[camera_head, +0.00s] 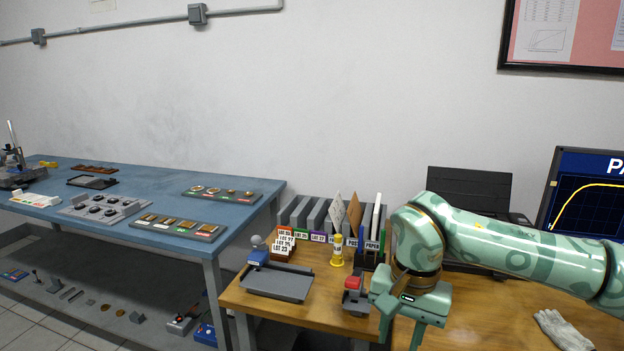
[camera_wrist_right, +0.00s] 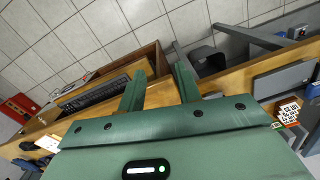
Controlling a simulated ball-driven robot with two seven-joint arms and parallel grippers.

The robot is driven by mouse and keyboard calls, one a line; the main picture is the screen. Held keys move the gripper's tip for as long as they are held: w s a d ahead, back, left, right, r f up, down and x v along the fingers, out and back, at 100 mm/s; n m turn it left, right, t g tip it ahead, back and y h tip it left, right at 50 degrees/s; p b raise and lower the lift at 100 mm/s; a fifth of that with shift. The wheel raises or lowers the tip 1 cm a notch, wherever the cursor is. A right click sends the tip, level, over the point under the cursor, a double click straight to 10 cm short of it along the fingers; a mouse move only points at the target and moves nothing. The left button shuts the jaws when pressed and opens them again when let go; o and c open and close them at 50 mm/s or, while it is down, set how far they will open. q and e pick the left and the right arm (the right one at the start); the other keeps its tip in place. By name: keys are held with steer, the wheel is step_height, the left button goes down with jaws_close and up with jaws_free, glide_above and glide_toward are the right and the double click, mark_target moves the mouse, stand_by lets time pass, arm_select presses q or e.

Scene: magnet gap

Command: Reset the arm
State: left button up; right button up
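My right arm (camera_head: 530,249) comes in from the right, over the wooden desk (camera_head: 490,310). My right gripper (camera_head: 400,338) points down near the desk's front edge, just right of a small red-topped grey device (camera_head: 354,295). In the right wrist view the gripper (camera_wrist_right: 160,78) has its two green fingers apart, with nothing between them. The desk edge and the tiled floor lie beyond the fingers. My left gripper is not in view.
A grey tray (camera_head: 277,283), a yellow spool-like piece (camera_head: 337,252) and grey file holders (camera_head: 318,214) stand left of the gripper. Gloves (camera_head: 563,330) lie at the right. A blue bench (camera_head: 150,190) holds several sample trays. A monitor (camera_head: 590,200) stands behind the arm.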

steer(key=w+a+f+m+y, duration=0.1)
steer(key=a+f+m+y, duration=1.3)
steer(key=m, duration=0.3)
steer(key=s+d+f+m+t+h, duration=0.15)
steer(key=d+f+m+t, duration=0.35)
steer(key=f+m, duration=0.6)
steer(key=d+f+m+t+h, duration=0.35)
steer(key=f+m+t, duration=0.25)
steer(key=f+m, duration=0.55)
steer(key=s+d+f+m+g+h, duration=0.1)
steer(key=s+d+f+m+h, duration=0.1)
steer(key=s+d+f+m, duration=0.45)
steer(key=s+d+f+m+g+h, duration=0.25)
steer(key=s+f, duration=0.25)
steer(key=s, duration=0.4)
steer(key=s+d+f+m+g+h, duration=0.1)
steer(key=s+d+f+m+h, duration=0.2)
steer(key=s+f+m, duration=0.35)
steer(key=s+d+f+m+g, duration=0.1)
steer(key=s+m+g, duration=0.1)
steer(key=s, duration=0.8)
steer(key=s+d+f+m+g+h, duration=0.1)
steer(key=s+d+f+m+g, duration=0.1)
steer(key=s, duration=0.9)
steer(key=s+d+f+m+g+h, duration=0.1)
steer(key=s+m+g, duration=0.1)
steer(key=s, duration=0.8)
steer(key=shift+s+d+f+m+g, duration=0.15)
steer(key=shift+d+m+g, duration=0.25)
steer(key=shift+m, duration=0.4)
